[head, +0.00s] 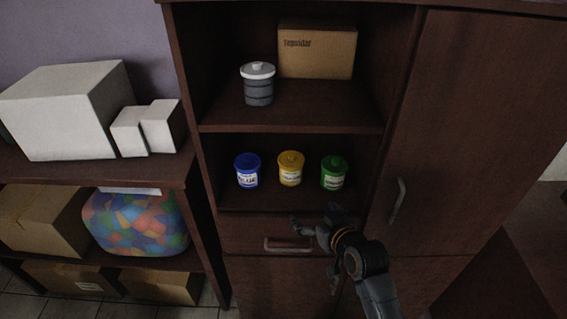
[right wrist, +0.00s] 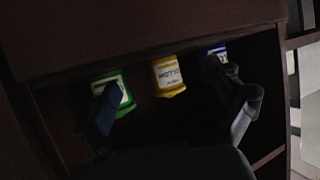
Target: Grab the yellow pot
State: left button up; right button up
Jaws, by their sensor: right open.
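The yellow pot (head: 291,168) stands upright on the lower open shelf of the dark cabinet, between a blue pot (head: 248,170) and a green pot (head: 334,172). In the right wrist view the yellow pot (right wrist: 168,76) appears between my two spread fingers, beyond their tips. My right gripper (head: 316,222) is open and empty, in front of the cabinet and lower in the picture than the pots. It does not touch the yellow pot. The green pot (right wrist: 112,92) and blue pot (right wrist: 217,56) are partly covered by the fingers in the wrist view. My left gripper is not in view.
A grey pot with a white lid (head: 258,84) and a cardboard box (head: 318,52) stand on the shelf above. A drawer handle (head: 288,245) is below the pots, and a closed door (head: 480,130) is at the right. White boxes (head: 70,108) stand at the left.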

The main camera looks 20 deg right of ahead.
aim_at(296, 173)
jog(key=w, duration=0.1)
jog(key=w+r, duration=0.1)
jog(key=w+t, duration=0.1)
jog(key=shift+w+d+r, duration=0.1)
jog(key=shift+w+r, duration=0.1)
jog(key=shift+r, duration=0.1)
jog(key=w, duration=0.2)
jog(key=w+p, duration=0.1)
jog(key=w, duration=0.2)
jog(key=shift+w+a+p, duration=0.25)
jog(key=shift+w+p, duration=0.1)
jog(key=w, duration=0.2)
jog(key=w+p, duration=0.1)
jog(key=w, duration=0.2)
jog(key=shift+w+a+f, duration=0.1)
jog(key=shift+w+a, duration=0.2)
jog(key=shift+a, duration=0.05)
jog(key=shift+w+f, duration=0.25)
jog(key=shift+w, duration=0.1)
jog(key=c, duration=1.4)
jog(key=shift+r+p, duration=0.15)
jog(key=shift+p, duration=0.15)
